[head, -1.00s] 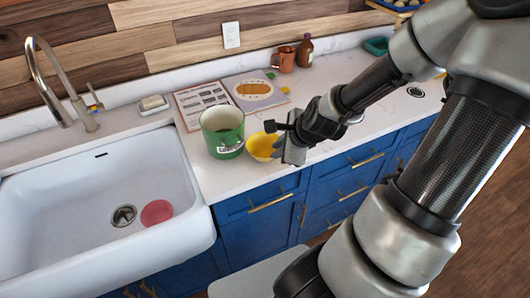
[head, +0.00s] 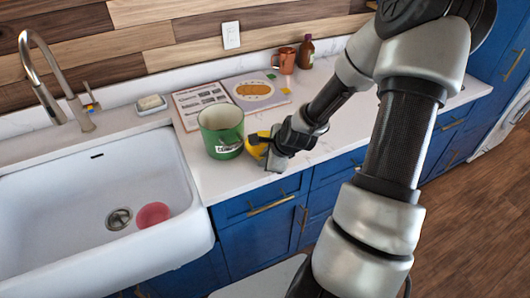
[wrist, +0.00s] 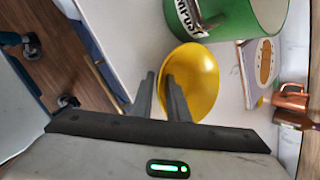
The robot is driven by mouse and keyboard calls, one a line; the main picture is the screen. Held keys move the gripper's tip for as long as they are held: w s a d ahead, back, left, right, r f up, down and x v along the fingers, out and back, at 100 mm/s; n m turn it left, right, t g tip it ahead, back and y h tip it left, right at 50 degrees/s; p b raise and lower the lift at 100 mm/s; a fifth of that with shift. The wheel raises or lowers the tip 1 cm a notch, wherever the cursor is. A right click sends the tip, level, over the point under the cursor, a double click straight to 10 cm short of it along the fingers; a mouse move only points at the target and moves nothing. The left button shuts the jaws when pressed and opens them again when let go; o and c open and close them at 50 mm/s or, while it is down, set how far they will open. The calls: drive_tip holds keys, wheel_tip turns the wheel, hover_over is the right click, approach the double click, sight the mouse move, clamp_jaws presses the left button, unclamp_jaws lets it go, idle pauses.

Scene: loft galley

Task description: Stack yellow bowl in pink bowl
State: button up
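The yellow bowl (head: 257,150) stands on the white counter just right of the green pot, mostly hidden behind my gripper in the head view. In the wrist view the yellow bowl (wrist: 200,75) shows its inside, with the green pot beside it. My gripper (wrist: 160,76) has its fingers apart at the bowl's near rim. One finger overlaps the inside of the bowl and the other is outside it. I cannot tell whether either finger touches the wall. The pink bowl (head: 153,214) lies in the sink, right of the drain.
The green pot (head: 222,132) stands close to the yellow bowl. The white sink (head: 60,215) is to the left, with a tall faucet (head: 45,85) behind it. An open book (head: 262,92), a copper mug (head: 287,60) and a brown bottle (head: 306,52) are farther back.

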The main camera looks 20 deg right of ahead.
drive_tip(key=shift+f, duration=0.1)
drive_tip(key=shift+c, duration=0.4)
clamp_jaws()
